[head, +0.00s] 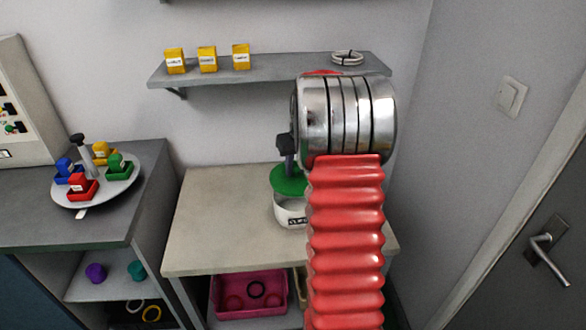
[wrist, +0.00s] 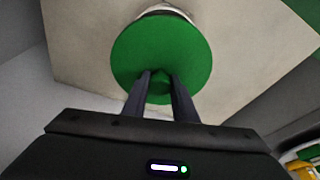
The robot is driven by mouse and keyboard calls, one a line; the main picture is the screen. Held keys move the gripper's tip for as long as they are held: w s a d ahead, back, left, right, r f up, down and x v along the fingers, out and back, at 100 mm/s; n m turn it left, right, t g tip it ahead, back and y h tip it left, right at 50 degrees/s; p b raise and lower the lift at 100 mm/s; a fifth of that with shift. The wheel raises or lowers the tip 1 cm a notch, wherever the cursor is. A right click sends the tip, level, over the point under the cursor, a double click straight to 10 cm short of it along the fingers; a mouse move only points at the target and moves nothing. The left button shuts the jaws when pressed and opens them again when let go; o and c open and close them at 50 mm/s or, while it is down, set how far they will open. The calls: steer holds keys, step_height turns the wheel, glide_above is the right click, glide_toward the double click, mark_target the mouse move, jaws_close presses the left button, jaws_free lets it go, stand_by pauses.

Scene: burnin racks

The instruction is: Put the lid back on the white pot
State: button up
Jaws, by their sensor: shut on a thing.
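The green lid (head: 285,182) is a round disc, over the white pot (head: 288,214) on the light table. My gripper (wrist: 160,80) is shut on the middle of the lid (wrist: 165,45), with its dark fingers either side of the knob. In the head view the pot's rim shows below the lid; I cannot tell whether they touch. My red and steel arm hides the right side of the pot. In the wrist view only a bit of the pot (wrist: 163,9) shows past the lid.
The light table (head: 215,220) is clear left of the pot. A pink bin (head: 222,311) stands beneath it. A wall shelf (head: 275,72) with yellow boxes is above. A dark counter at left holds a round tray (head: 66,196) of coloured blocks.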

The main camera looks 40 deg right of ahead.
mark_target(296, 177)
steer(key=shift+f, duration=0.15)
steer(key=shift+f, duration=3.05)
steer(key=shift+s+r, duration=0.1)
steer(key=shift+s, duration=0.1)
steer(key=shift+f, duration=0.2)
stand_by(0.4)
steer(key=o, duration=1.1)
steer(key=shift+o, duration=0.4)
steer(key=o, duration=0.4)
